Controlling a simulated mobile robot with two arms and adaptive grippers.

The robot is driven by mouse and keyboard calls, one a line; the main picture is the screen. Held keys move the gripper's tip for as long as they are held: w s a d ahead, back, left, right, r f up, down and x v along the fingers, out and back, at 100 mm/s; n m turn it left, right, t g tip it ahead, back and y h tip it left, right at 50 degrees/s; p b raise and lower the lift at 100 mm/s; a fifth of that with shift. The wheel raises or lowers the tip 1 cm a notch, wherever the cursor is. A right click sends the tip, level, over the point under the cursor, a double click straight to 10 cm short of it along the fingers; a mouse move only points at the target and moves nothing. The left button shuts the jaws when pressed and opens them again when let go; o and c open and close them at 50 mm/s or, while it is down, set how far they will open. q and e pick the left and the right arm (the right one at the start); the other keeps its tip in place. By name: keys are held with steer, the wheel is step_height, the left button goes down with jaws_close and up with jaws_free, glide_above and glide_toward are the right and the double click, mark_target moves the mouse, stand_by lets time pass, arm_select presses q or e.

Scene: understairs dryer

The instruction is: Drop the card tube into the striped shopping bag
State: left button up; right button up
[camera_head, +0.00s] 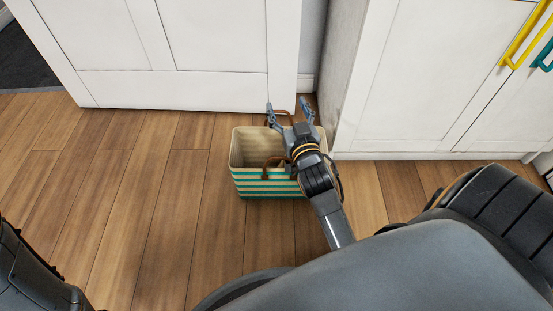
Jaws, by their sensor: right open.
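The striped shopping bag (251,187), cream with green bands and brown handles, stands upright on the wooden floor near the white door. My right gripper (288,110) is open over the far part of the bag, its two fingers spread and pointing away from me. No card tube shows between the fingers. The right gripper and forearm hide the right part of the bag's opening. The inside that shows is plain beige, and no tube can be seen in it. My left gripper is not in view.
A white panelled door (170,85) stands behind the bag. A white cupboard (405,85) with a yellow handle (521,42) and a teal handle (543,57) is to the right. The wooden floor (150,190) left of the bag is clear.

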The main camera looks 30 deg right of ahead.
step_height(320, 180, up, 9)
stand_by(0.3)
